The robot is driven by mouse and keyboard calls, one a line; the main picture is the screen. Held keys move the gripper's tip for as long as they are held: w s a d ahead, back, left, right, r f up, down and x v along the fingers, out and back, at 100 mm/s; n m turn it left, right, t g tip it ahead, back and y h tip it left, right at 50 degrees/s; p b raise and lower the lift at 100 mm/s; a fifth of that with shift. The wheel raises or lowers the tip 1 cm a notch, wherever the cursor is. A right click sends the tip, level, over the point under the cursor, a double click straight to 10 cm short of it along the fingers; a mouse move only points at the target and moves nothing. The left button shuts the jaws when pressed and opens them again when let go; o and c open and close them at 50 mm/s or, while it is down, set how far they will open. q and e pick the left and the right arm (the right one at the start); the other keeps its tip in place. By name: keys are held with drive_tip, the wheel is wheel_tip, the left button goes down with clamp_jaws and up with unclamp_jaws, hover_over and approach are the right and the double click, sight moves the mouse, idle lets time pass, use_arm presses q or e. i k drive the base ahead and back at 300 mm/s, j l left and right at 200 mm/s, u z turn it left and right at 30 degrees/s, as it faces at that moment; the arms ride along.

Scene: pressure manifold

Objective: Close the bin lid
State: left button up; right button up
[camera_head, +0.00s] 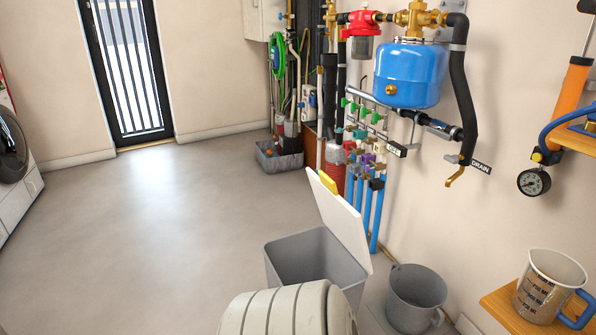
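The grey bin (308,255) stands on the floor at the bottom centre, in front of the wall. Its white lid (341,222) is open and tilted up on the bin's right side, with a yellow piece (328,182) at its upper edge. The inside of the bin shows and looks empty as far as I can see. A pale ribbed part at the bottom centre hides the bin's near side. Neither of my grippers shows in this view.
A grey bucket (415,300) stands right of the bin. A measuring jug (549,287) sits on a wooden shelf (500,307) at the lower right. Blue pipes (377,215) and a blue tank (410,74) are on the wall behind the lid. The floor (150,240) to the left is clear.

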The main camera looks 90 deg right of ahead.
sight(344, 221)
drive_tip(key=z, duration=1.6)
drive_tip(key=i+z, duration=0.1)
drive_tip(key=z, duration=0.3)
drive_tip(key=i+z, duration=0.1)
drive_tip(key=z, duration=0.25)
drive_tip(key=i+z, duration=0.1)
drive_tip(key=z, duration=0.3)
drive_tip(key=i+z, duration=0.1)
drive_tip(key=z, duration=0.25)
drive_tip(key=i+j, duration=0.15)
